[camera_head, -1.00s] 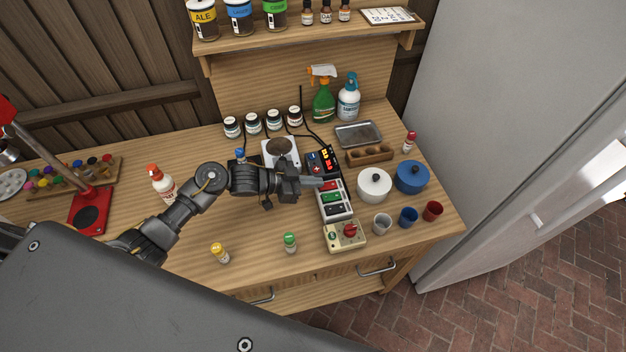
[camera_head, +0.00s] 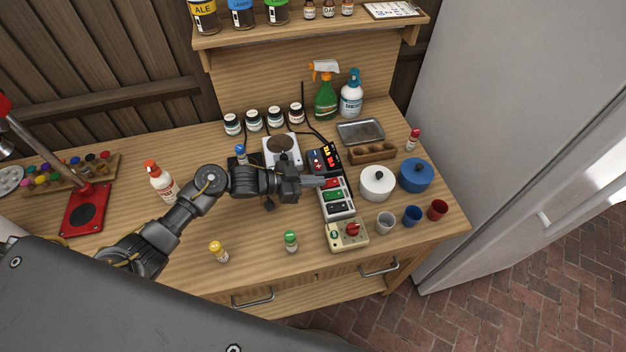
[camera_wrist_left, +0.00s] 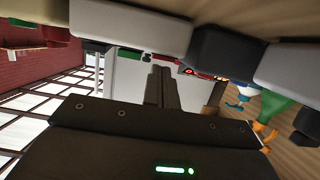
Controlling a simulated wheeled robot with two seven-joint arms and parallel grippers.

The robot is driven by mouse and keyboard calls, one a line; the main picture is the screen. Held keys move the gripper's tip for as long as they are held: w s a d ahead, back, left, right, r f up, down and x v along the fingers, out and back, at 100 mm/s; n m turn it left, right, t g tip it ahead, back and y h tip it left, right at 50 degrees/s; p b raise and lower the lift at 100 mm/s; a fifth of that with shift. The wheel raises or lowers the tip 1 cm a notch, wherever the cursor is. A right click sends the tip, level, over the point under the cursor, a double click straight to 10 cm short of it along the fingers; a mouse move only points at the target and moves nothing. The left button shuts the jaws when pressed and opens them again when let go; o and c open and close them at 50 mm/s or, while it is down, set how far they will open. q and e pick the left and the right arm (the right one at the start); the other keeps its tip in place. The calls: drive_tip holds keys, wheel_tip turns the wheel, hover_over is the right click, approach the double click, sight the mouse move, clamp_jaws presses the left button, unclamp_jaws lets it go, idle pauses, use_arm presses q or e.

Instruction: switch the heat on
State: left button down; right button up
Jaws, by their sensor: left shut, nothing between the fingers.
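A hotplate with a round dark plate (camera_head: 268,153) on a white base stands at the back of the bench. Right of it is a black controller (camera_head: 318,160) with red lit digits. In front of that is a white switch box (camera_head: 338,211) with red, green and black rockers. A beige box with a red knob (camera_head: 352,229) stands nearest the front edge. My left gripper (camera_head: 318,182) is shut and empty, its tips by the red rocker at the switch box's far end; contact cannot be told. In the left wrist view its fingers (camera_wrist_left: 163,88) are together. My right gripper is not in view.
A white pot (camera_head: 376,186), a blue pot (camera_head: 416,176) and several cups stand to the right. A wooden block (camera_head: 371,153) and a metal tray (camera_head: 360,132) lie behind. A green-capped bottle (camera_head: 290,243) and a yellow-capped bottle (camera_head: 219,254) stand in front of the arm.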

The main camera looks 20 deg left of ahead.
use_arm(q)
drive_tip(key=r+v, duration=0.1)
drive_tip(key=v, duration=1)
drive_tip(key=shift+r+b, duration=0.3)
drive_tip(key=shift+b, duration=0.05)
